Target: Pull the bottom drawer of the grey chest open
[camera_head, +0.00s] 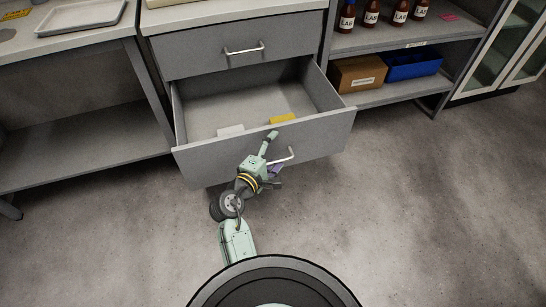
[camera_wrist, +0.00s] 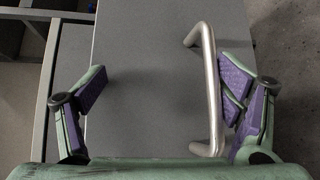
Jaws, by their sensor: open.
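The grey chest (camera_head: 172,61) has its bottom drawer (camera_head: 330,136) pulled well out, with its inside visible from above. The drawer's metal bar handle (camera_head: 282,158) is on its front panel. My gripper (camera_head: 268,170) is in front of that panel, beside the handle. In the wrist view my gripper (camera_wrist: 163,88) has its fingers spread wide apart. The handle (camera_wrist: 211,95) there lies between the fingers, close beside the right finger's purple pads. Whether it touches them I cannot tell. The left finger is far from the handle.
A white item (camera_head: 230,130) and a yellow item (camera_head: 282,118) lie in the drawer. The top drawer (camera_head: 200,58) is shut. A workbench (camera_head: 60,48) stands left. Shelves with bottles, a brown box (camera_head: 357,75) and a blue bin (camera_head: 412,64) stand right. Floor at right is clear.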

